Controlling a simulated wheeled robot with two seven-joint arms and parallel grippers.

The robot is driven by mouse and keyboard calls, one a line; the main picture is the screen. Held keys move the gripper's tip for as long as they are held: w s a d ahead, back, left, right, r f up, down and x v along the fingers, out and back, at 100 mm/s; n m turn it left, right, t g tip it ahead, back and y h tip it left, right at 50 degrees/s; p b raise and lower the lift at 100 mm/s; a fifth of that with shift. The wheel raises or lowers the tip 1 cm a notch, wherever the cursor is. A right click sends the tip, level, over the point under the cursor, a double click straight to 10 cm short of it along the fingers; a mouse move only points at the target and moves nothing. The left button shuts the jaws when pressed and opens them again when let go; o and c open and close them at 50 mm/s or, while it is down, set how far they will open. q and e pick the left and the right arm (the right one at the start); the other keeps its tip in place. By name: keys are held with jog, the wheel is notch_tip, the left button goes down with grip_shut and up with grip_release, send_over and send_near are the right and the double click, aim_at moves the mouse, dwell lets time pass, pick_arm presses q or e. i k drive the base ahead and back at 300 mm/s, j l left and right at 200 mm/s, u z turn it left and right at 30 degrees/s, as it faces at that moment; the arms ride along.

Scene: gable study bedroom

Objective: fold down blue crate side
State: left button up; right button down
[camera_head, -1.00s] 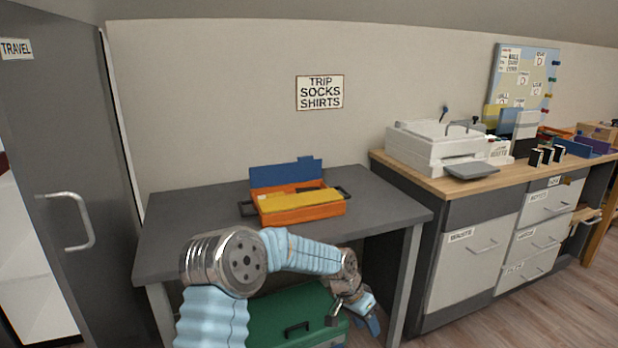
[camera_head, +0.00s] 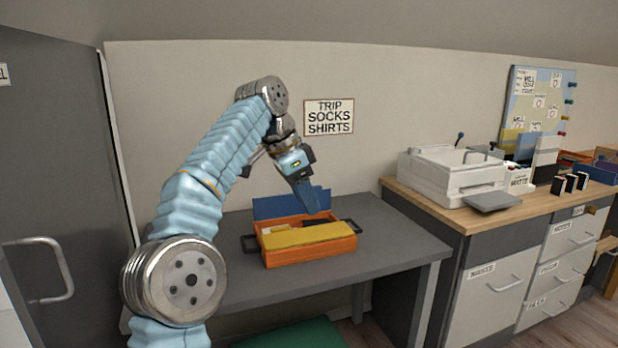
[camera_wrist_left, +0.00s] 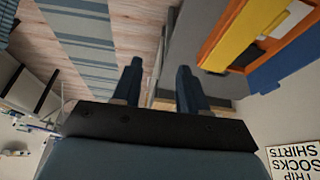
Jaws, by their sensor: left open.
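An orange crate (camera_head: 310,254) stands on the grey table. Its blue side (camera_head: 273,207) stands up along the back edge, and its yellow side (camera_head: 300,236) lies folded inward across the front. In the left wrist view the blue side (camera_wrist_left: 290,71) and the yellow side (camera_wrist_left: 233,38) show at the upper right. My left gripper (camera_head: 314,207) points down over the back right of the crate, in front of part of the blue side; I cannot tell if it touches. In the left wrist view my left gripper (camera_wrist_left: 160,72) has its fingers apart with nothing between. My right gripper is not in view.
The grey table (camera_head: 385,225) is clear around the crate. The wall sign (camera_head: 329,117) hangs behind. A wooden-topped cabinet (camera_head: 440,206) with a white printer stands to the right. A green case (camera_head: 300,334) is below the table.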

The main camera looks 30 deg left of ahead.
aim_at(272, 207)
jog(key=i+j, duration=1)
